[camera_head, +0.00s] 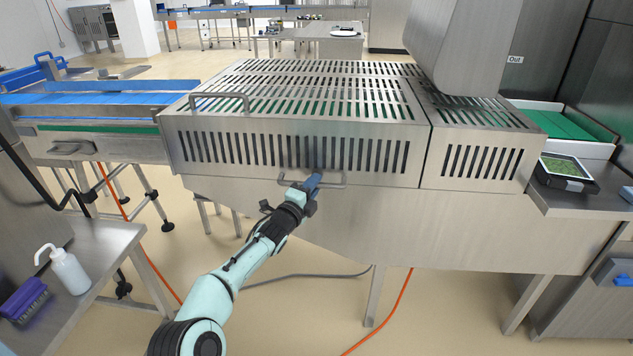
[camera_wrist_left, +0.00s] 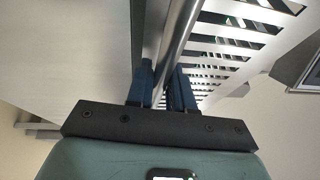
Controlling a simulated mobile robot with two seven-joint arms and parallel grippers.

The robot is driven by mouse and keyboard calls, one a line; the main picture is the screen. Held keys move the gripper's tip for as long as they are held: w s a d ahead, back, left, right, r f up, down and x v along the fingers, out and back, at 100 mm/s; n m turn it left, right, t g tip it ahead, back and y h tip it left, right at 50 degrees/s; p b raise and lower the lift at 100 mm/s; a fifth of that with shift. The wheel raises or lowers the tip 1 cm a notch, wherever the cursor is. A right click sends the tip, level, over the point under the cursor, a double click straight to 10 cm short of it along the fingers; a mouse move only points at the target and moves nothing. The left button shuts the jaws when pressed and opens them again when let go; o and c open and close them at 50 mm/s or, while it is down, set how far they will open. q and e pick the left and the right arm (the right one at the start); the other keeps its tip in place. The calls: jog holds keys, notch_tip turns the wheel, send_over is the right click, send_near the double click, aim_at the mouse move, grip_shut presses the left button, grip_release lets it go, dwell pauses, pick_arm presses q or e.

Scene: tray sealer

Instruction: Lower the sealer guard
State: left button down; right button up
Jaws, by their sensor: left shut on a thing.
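The sealer guard (camera_head: 300,121) is a slotted metal cover on the tray sealer. It sits down over the machine, its lower edge along the top of the plain body panel (camera_head: 420,218). A bar handle (camera_head: 333,183) runs along the lower front of the guard. My left gripper (camera_head: 314,182) is at this handle, and in the left wrist view its two blue fingers (camera_wrist_left: 162,88) are shut on the bar (camera_wrist_left: 177,40), one on each side. A second handle (camera_head: 219,97) is on the guard's top left. My right gripper is not in view.
A blue conveyor (camera_head: 95,98) joins the machine on the left. A touch panel (camera_head: 565,169) stands on a ledge at the right. A white bottle (camera_head: 68,269) and a purple brush (camera_head: 24,299) are on a side table at lower left. Cables lie on the floor.

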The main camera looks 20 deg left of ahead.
pick_arm(q)
jog(key=shift+w+f, duration=0.1)
jog(key=shift+f, duration=0.4)
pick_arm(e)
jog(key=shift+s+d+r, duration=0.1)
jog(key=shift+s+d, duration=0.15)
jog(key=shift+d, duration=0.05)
pick_arm(q)
jog(key=shift+f, duration=0.25)
jog(key=c, duration=1.1)
grip_release()
jog(key=shift+w+f, duration=0.15)
jog(key=shift+w, duration=0.05)
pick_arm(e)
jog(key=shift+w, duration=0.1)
pick_arm(q)
jog(key=shift+r, duration=0.2)
jog(key=shift+s, duration=0.1)
